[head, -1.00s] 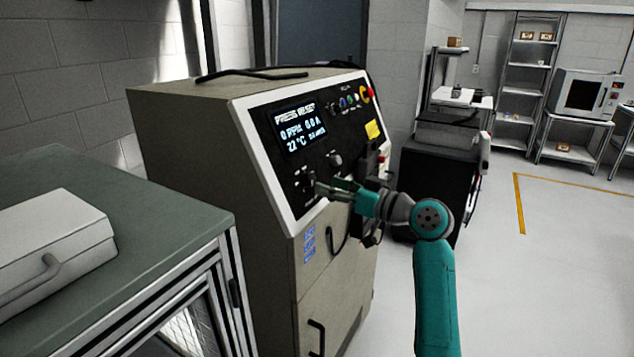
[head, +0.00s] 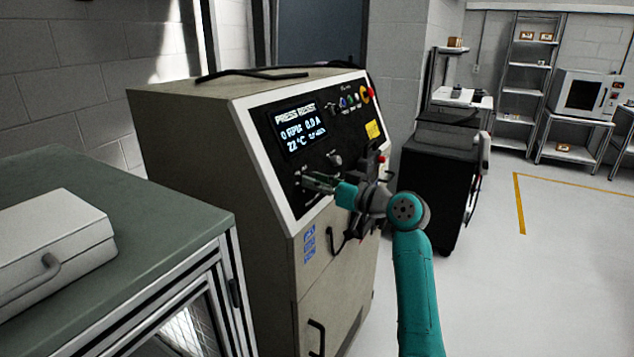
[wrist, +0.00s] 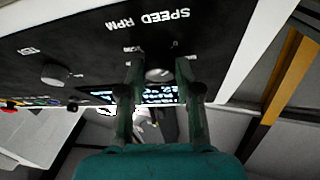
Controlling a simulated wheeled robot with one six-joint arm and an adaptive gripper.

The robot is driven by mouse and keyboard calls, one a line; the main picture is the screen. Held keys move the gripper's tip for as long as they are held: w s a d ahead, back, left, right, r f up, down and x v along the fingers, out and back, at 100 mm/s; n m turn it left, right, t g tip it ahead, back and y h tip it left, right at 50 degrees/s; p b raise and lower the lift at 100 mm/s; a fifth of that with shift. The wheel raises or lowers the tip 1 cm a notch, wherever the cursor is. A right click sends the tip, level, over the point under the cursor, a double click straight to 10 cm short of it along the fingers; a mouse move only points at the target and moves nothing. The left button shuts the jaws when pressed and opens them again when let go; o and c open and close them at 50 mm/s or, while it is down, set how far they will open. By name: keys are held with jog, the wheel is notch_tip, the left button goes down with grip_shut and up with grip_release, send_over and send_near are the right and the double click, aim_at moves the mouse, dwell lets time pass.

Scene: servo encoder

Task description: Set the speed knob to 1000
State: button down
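The speed knob (wrist: 158,74) is a small round grey knob on the black panel, under upside-down "SPEED RPM" lettering in the wrist view. My gripper (wrist: 158,66) is open, with one finger on each side of the knob. A narrow gap shows between the knob and each finger; contact cannot be told. In the head view my gripper (head: 307,181) is at the panel's lower left and hides the knob. The lit display (head: 303,128) above it reads 0 RPM, 0.0 A and 22 °C.
Another knob (head: 335,158) sits up and right of my gripper. Small coloured buttons (head: 350,101), a red-and-yellow stop button (head: 367,93) and a yellow note (head: 374,130) are on the panel. A green-topped bench (head: 140,215) stands at left. Floor (head: 500,280) is clear at right.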

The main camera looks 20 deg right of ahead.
jog(key=shift+m, duration=0.4)
jog(key=m+h, duration=0.1)
jog(key=m, duration=0.2)
jog(key=m+h, duration=0.2)
jog(key=shift+s+a+r+m+t, duration=0.1)
jog(key=shift+a+r+m+t, duration=0.1)
jog(key=shift+m+t, duration=0.2)
jog(key=m+h, duration=0.1)
jog(key=m, duration=0.2)
jog(key=m+h, duration=0.1)
jog(key=m, duration=0.2)
jog(key=shift+a+r+g+h, duration=0.1)
jog(key=shift+g+h, duration=0.3)
jog(key=m, duration=0.2)
jog(key=m+g+h, duration=0.1)
jog(key=m, duration=0.1)
jog(key=m+g, duration=0.1)
jog(key=m, duration=0.1)
jog(key=shift+r+h, duration=0.25)
jog(key=shift+h, duration=0.15)
jog(key=shift+r+m+g, duration=0.1)
jog(key=shift+m+g, duration=1.1)
jog(key=shift+m, duration=0.9)
jog(key=c, duration=0.8)
grip_release()
jog(key=shift+w, duration=0.2)
